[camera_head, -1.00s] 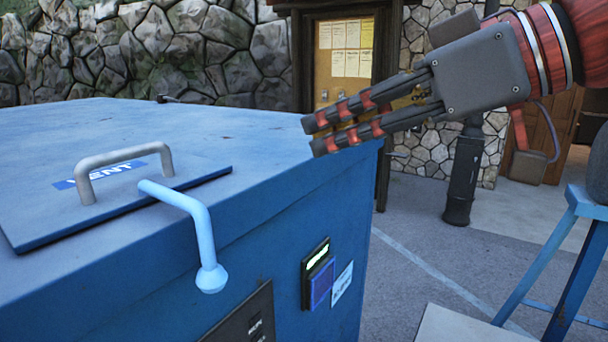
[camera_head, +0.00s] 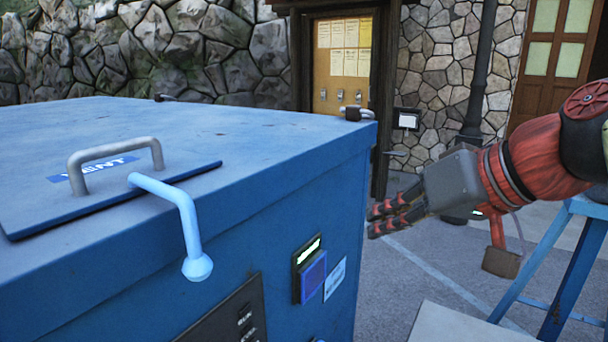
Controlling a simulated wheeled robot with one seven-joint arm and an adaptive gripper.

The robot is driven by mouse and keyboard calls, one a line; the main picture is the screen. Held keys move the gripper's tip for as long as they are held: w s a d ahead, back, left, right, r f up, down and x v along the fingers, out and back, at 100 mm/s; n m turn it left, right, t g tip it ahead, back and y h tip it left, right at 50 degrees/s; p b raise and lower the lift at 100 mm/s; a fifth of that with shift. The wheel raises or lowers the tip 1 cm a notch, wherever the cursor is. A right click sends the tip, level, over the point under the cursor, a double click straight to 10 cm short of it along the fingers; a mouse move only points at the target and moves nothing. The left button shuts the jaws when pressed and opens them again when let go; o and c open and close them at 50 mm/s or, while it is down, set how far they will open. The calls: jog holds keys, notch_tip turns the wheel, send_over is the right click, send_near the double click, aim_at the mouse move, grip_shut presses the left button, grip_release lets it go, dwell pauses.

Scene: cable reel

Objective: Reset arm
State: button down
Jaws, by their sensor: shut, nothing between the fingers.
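My gripper (camera_head: 371,221) is at the right of the head view, at the end of my red arm. Its dark fingers with red bands point left and are shut with nothing between them. It hangs in the air to the right of the large blue box (camera_head: 290,160), below the level of its top. I cannot tell how close the fingertips are to the box's side.
On the box top is a flat hatch marked VENT with a grey handle (camera_head: 118,160). A light blue bent lever (camera_head: 187,225) hangs over the front edge. A lit panel (camera_head: 308,268) is on the box's front. A blue stand (camera_head: 571,270) is at right. A notice board (camera_head: 343,60) stands behind.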

jog(key=s+d+f+g+h+b, duration=0.1)
jog(key=s+f, duration=0.3)
jog(key=f, duration=0.9)
jog(key=s+d+f+m+g+h+b, duration=0.1)
jog(key=s+d+f+h+b, duration=0.2)
jog(key=f, duration=0.9)
jog(key=s+d+f+m+h+b, duration=0.1)
jog(key=s+d+f+b, duration=0.2)
jog(key=f, duration=1)
jog(key=shift+s+d+f+g+h, duration=0.3)
jog(key=shift+s+d+g+h, duration=0.1)
jog(key=shift+s, duration=0.85)
